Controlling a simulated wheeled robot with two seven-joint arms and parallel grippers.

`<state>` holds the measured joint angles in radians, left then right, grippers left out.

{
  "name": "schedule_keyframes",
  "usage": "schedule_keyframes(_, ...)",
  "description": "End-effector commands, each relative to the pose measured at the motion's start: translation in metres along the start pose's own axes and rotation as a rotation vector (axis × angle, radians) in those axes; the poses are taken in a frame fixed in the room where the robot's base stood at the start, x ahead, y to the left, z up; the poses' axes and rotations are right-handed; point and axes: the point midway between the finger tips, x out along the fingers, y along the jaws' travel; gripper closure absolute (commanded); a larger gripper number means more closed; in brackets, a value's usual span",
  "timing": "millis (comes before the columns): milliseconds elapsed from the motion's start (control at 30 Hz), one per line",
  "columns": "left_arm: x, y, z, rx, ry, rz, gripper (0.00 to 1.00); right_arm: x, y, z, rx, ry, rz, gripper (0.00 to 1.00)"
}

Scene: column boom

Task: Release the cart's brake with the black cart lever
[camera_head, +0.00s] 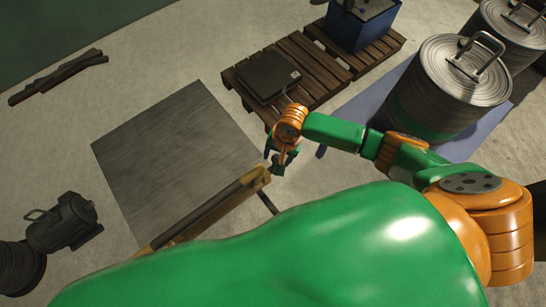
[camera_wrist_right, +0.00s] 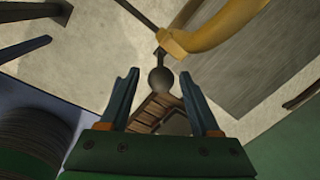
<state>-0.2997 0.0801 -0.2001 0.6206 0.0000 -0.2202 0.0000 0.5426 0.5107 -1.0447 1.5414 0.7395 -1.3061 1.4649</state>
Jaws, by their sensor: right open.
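The cart has a flat grey platform (camera_head: 175,155) and a yellow bar (camera_head: 215,208) along its near edge; the bar also shows in the right wrist view (camera_wrist_right: 215,30). In that view the black cart lever (camera_wrist_right: 161,78) shows as a dark round knob on a thin rod beside the yellow bar. My right gripper (camera_head: 281,163) is at the right end of the bar. In the wrist view its two fingers (camera_wrist_right: 159,90) are open, with the knob between their tips in the picture; whether it is at their depth I cannot tell. My left gripper is out of view.
A wooden pallet (camera_head: 325,72) with a dark flat box (camera_head: 268,75) and a blue crate (camera_head: 362,28) lies beyond the gripper. Large ribbed metal drums (camera_head: 440,95) stand at right. A dark canister (camera_head: 62,222) is at left.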

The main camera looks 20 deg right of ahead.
Motion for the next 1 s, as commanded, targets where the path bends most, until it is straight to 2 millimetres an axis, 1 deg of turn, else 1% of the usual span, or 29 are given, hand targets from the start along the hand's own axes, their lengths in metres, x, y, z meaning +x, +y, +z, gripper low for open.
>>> schedule_keyframes(33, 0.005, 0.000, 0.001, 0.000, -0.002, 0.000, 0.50, 0.012, 0.001, 0.000, 0.001, 0.000, 0.003, 0.36)
schedule_keyframes(100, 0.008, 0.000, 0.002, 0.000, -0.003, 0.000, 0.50, 0.023, 0.000, 0.000, 0.001, 0.000, 0.001, 0.36)
schedule_keyframes(167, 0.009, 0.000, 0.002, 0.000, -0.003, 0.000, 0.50, 0.028, 0.001, 0.000, 0.000, 0.000, 0.001, 0.36)
schedule_keyframes(233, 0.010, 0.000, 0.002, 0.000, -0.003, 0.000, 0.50, 0.031, 0.001, 0.000, 0.000, 0.001, 0.000, 0.36)
schedule_keyframes(433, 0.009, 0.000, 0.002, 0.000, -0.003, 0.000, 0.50, 0.031, 0.000, 0.000, -0.001, 0.001, -0.001, 0.36)
schedule_keyframes(467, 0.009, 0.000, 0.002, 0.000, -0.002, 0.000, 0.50, 0.031, 0.000, 0.000, -0.001, 0.001, 0.000, 0.42)
schedule_keyframes(500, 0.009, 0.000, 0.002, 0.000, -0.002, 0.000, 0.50, 0.031, 0.000, 0.000, -0.001, 0.001, 0.000, 0.53)
schedule_keyframes(567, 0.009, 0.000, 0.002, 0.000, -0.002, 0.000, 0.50, 0.031, 0.000, 0.000, -0.001, 0.001, 0.000, 0.69)
schedule_keyframes(600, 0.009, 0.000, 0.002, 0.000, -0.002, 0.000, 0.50, 0.031, 0.000, 0.000, -0.001, 0.001, 0.000, 0.80)
schedule_keyframes(667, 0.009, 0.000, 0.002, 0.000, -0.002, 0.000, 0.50, 0.031, 0.000, 0.000, -0.001, 0.001, 0.000, 0.96)
schedule_keyframes(700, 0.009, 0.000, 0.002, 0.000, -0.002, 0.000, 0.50, 0.031, 0.000, -0.001, -0.001, 0.001, 0.000, 1.00)
schedule_keyframes(1000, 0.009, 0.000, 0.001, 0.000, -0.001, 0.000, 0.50, 0.031, 0.000, -0.001, 0.000, 0.002, -0.001, 1.00)
